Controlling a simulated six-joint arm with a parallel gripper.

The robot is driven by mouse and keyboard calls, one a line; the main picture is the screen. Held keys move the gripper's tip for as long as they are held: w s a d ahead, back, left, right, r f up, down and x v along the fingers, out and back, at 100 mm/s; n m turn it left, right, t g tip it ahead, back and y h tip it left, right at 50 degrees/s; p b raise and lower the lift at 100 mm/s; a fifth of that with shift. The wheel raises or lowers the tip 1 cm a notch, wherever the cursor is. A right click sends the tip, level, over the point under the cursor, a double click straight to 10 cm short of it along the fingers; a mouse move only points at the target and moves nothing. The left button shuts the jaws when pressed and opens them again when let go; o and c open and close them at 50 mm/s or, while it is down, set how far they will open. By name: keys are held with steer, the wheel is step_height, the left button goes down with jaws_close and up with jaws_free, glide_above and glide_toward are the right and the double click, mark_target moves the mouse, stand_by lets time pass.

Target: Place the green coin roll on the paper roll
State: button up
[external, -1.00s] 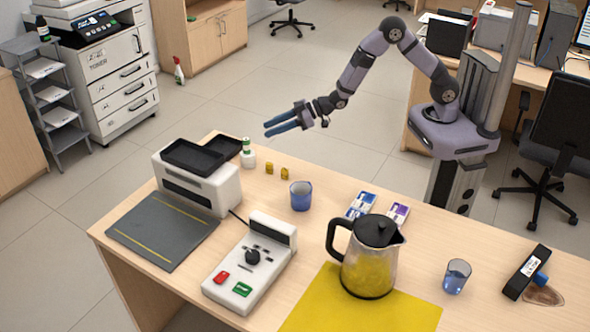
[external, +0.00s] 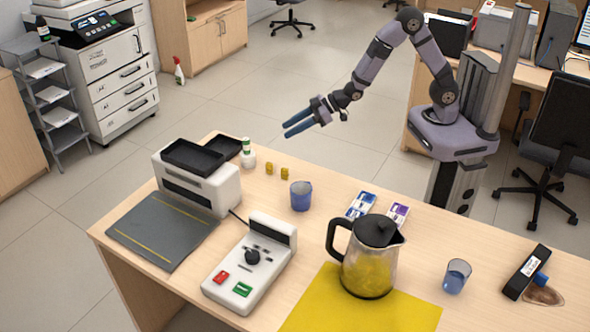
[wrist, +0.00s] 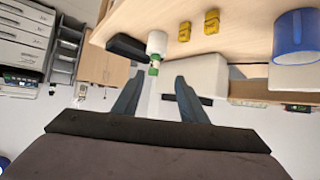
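The green coin roll (external: 246,145), a small green and white cylinder, stands upright on top of the white paper roll (external: 249,160) at the far edge of the counter. In the wrist view, which is upside down, the green coin roll (wrist: 154,63) shows just beyond my fingertips, against the white paper roll (wrist: 157,41). My gripper (external: 287,128) is in the air to the right of the stack and apart from it. Its two blue fingers are spread with nothing between them, as the wrist view also shows (wrist: 159,78).
Two yellow coin rolls (external: 277,171) and a blue cup (external: 301,196) stand right of the stack. A white machine with black trays (external: 197,180) is close on its left. A kettle (external: 368,262) stands on a yellow mat (external: 420,312). The air around my gripper is clear.

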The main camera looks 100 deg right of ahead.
steer(key=s+a+g, duration=0.3)
steer(key=s+g, duration=0.1)
steer(key=s, duration=0.6)
steer(key=s+a+f+n+g+y, duration=0.1)
steer(key=s+a+g, duration=0.2)
steer(key=s, duration=0.7)
steer(key=s+a+f+g, duration=0.1)
steer(key=s+a+g, duration=0.3)
steer(key=s, duration=0.7)
steer(key=shift+a+g+y, duration=0.3)
steer(key=shift+a, duration=0.05)
step_height(320, 180, up, 4)
steer(key=p, duration=0.4)
steer(key=shift+r, duration=0.15)
